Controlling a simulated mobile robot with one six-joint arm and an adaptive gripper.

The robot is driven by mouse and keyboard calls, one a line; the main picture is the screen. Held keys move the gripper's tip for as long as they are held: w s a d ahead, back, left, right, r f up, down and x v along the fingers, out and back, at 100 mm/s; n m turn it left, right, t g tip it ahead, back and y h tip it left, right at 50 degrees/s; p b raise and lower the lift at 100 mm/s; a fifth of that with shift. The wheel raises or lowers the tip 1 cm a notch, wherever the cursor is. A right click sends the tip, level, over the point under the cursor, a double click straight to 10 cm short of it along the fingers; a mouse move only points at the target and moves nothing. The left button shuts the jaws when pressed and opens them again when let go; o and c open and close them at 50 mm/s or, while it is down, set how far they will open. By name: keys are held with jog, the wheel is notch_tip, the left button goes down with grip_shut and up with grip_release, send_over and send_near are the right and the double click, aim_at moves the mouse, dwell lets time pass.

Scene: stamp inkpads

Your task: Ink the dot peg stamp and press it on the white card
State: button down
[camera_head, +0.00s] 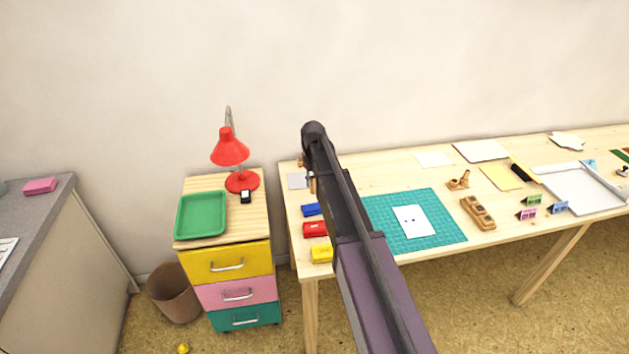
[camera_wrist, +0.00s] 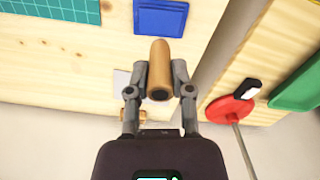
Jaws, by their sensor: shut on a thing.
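My gripper (camera_wrist: 160,80) is shut on a wooden peg stamp (camera_wrist: 159,52), held between both fingertips in the wrist view. The stamp's inking face cannot be made out. The blue inkpad (camera_wrist: 160,17) lies just beyond the peg; in the head view the blue inkpad (camera_head: 311,210) is left of my arm. The red inkpad (camera_head: 314,229) and yellow inkpad (camera_head: 321,253) lie in a row nearer the front. The white card (camera_head: 408,231) lies on the green cutting mat (camera_head: 444,235), right of my arm, with small dark marks on it.
A grey square (camera_head: 297,181) lies behind the inkpads. A drawer cabinet left of the table carries a green tray (camera_head: 202,214) and a red lamp (camera_head: 230,150). Wooden stamp holder (camera_head: 478,213) and small coloured stands (camera_head: 528,214) are right of the mat.

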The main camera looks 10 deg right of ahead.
aim_at(313, 192)
jog(key=shift+f, duration=0.1)
jog(key=shift+f+b, duration=2.9)
jog(key=shift+b, duration=0.1)
jog(key=shift+f+b, duration=0.5)
jog(key=shift+b, duration=0.05)
dwell(0.9)
jog(key=shift+r+p, duration=0.75)
jog(key=shift+p, duration=0.05)
dwell(0.6)
jog(key=shift+r+p, duration=2.6)
